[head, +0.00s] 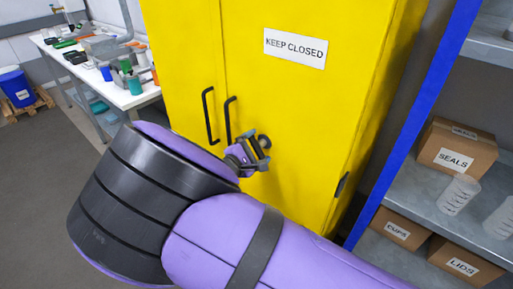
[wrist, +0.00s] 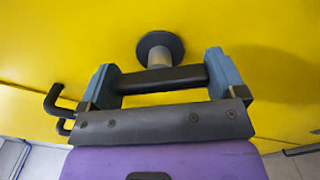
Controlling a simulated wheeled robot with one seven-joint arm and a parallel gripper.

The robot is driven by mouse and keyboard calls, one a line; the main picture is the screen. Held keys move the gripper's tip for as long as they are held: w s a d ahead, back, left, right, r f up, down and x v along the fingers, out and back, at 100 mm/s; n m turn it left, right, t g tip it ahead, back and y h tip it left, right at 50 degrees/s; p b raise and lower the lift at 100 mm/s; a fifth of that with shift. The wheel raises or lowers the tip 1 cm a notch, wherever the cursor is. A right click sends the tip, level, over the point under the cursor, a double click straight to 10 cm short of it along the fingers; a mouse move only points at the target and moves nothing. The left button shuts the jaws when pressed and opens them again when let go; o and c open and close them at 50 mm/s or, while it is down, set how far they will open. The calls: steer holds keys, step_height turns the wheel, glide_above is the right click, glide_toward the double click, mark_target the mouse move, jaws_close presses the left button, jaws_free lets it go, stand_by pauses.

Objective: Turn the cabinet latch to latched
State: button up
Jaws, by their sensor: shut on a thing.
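The yellow cabinet (head: 300,115) has its double doors closed, with a "KEEP CLOSED" sign. Its latch has a round dark base (wrist: 160,46), a pale stem and a dark crossbar (wrist: 163,79), seen in the wrist view. My gripper (head: 262,152) is at the right door, right of the door handles. In the wrist view the gripper's two blue-grey fingers (wrist: 161,82) are shut on the crossbar, one at each end. The bar lies nearly level across that picture, slightly tilted. In the head view the gripper hides most of the latch.
Two black door handles (head: 208,115) stand left of my gripper. A blue-posted shelf (head: 415,115) with boxes and clear beakers stands close on the right. A white bench (head: 125,97) with bottles and a blue bin (head: 17,88) are at the back left. Floor at left is clear.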

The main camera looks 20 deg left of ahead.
steer(key=m, duration=0.3)
steer(key=shift+m, duration=2.2)
steer(key=o, duration=0.6)
steer(key=shift+o, duration=0.2)
steer(key=v, duration=1)
steer(key=shift+s, duration=0.4)
steer(key=shift+a, duration=0.1)
